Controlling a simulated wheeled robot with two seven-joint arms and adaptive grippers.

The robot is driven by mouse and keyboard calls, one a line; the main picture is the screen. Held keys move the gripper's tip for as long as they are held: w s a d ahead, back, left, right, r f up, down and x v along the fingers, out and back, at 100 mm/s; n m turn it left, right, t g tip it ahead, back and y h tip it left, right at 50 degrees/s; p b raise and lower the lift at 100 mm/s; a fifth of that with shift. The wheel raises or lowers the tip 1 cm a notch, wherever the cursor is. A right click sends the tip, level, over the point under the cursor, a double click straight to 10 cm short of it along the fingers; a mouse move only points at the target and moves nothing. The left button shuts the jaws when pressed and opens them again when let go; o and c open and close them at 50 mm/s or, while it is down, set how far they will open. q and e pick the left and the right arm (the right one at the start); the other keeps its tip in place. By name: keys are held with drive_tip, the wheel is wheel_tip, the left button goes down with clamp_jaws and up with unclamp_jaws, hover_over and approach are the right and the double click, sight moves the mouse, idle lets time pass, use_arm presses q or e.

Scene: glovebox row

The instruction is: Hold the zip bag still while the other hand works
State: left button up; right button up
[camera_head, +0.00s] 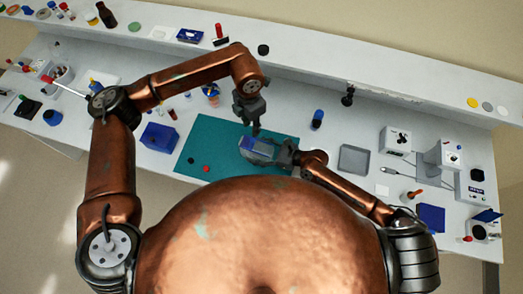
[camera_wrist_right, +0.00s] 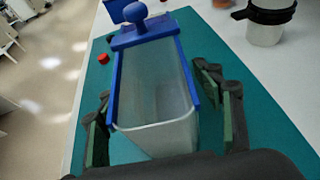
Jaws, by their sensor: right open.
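The zip bag (camera_head: 258,147) is a pale, see-through pouch with blue edges above the teal mat. In the right wrist view, the bag (camera_wrist_right: 157,95) has a blue knob (camera_wrist_right: 143,22) at its far end. My right gripper (camera_head: 281,152) is at the bag's right end. In the wrist view its fingers stand apart on either side of the bag, with a visible gap at the right finger; it is open. My left gripper (camera_head: 256,131) points down just above the bag's far side; its fingers are too small to judge. Contact between the left fingertips and bag is unclear.
The teal mat (camera_head: 205,139) lies under both grippers, with a small red piece (camera_head: 206,168) on it. A grey tray (camera_head: 353,159) is farther right. The mat's left part is mostly clear.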

drive_tip(key=shift+c, duration=0.5)
drive_tip(key=c, duration=1.1)
drive_tip(key=shift+c, duration=0.2)
